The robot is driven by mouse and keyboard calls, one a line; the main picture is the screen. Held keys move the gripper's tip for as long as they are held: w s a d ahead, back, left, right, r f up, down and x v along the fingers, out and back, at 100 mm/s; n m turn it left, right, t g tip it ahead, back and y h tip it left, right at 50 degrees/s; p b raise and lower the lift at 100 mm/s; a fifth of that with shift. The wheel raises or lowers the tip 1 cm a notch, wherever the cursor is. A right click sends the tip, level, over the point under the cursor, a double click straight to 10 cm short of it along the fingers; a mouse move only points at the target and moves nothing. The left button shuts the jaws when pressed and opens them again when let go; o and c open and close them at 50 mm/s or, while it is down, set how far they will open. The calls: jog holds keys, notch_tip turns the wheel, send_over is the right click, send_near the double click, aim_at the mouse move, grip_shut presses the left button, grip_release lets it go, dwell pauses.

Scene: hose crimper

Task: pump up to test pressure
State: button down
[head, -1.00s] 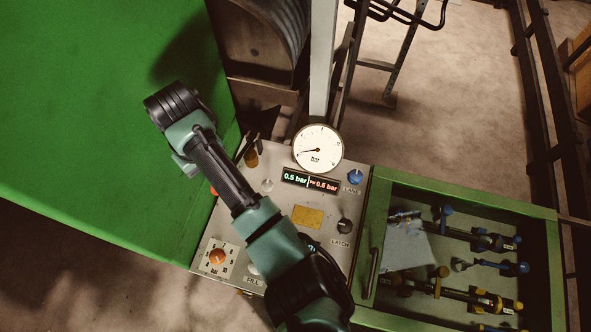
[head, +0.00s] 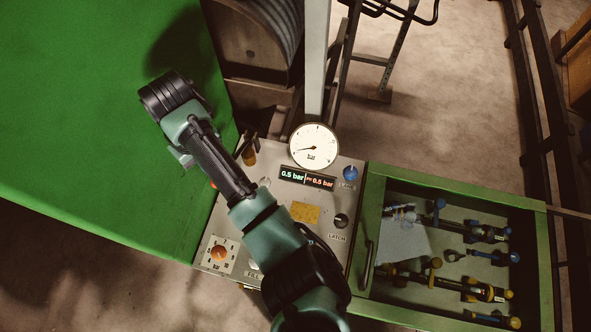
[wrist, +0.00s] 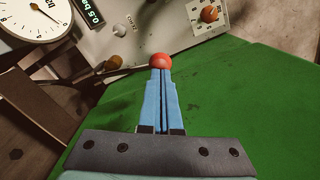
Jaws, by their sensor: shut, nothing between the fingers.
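A red ball knob (wrist: 160,61) stands right at the tips of my gripper (wrist: 161,72) in the wrist view. The blue fingers are shut together with nothing between them; I cannot tell whether they touch the knob. In the head view a sliver of the red knob (head: 213,185) shows beside my arm, and the fingers are hidden. The round white gauge (head: 314,147) has its needle low on the left. The display (head: 307,178) below it reads about 0.5 bar in green, with a similar red figure. An orange rotary knob (head: 219,252) sits at the panel's lower left.
The grey panel also carries a blue knob (head: 350,173), a black latch knob (head: 341,220) and a yellow plate (head: 305,213). A green-framed tray (head: 364,215) with several fittings stands at right. A green surface (head: 90,120) fills the left.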

dwell(0.6)
notch_tip(320, 180, down, 11)
jog(key=s+b, duration=0.2)
jog(key=b, duration=0.4)
jog(key=r+p, duration=0.3)
jog(key=w+r+p, duration=0.1)
jog(key=r+p, duration=0.2)
jog(key=r, duration=0.1)
jog(key=w+r+p, duration=0.1)
jog(key=r+p, duration=0.3)
jog(key=shift+r, duration=0.1)
dwell(0.8)
notch_tip(320, 180, down, 11)
jog(key=s+b, duration=0.2)
jog(key=b, duration=0.5)
jog(key=r+p, duration=0.2)
jog(key=r, duration=0.1)
jog(key=w+r+p, duration=0.1)
jog(key=r+p, duration=0.1)
jog(key=r, duration=0.2)
jog(key=w+r+p, duration=0.1)
jog(key=r+p, duration=0.1)
jog(key=r, duration=0.1)
jog(key=shift+r+p, duration=0.4)
dwell(0.5)
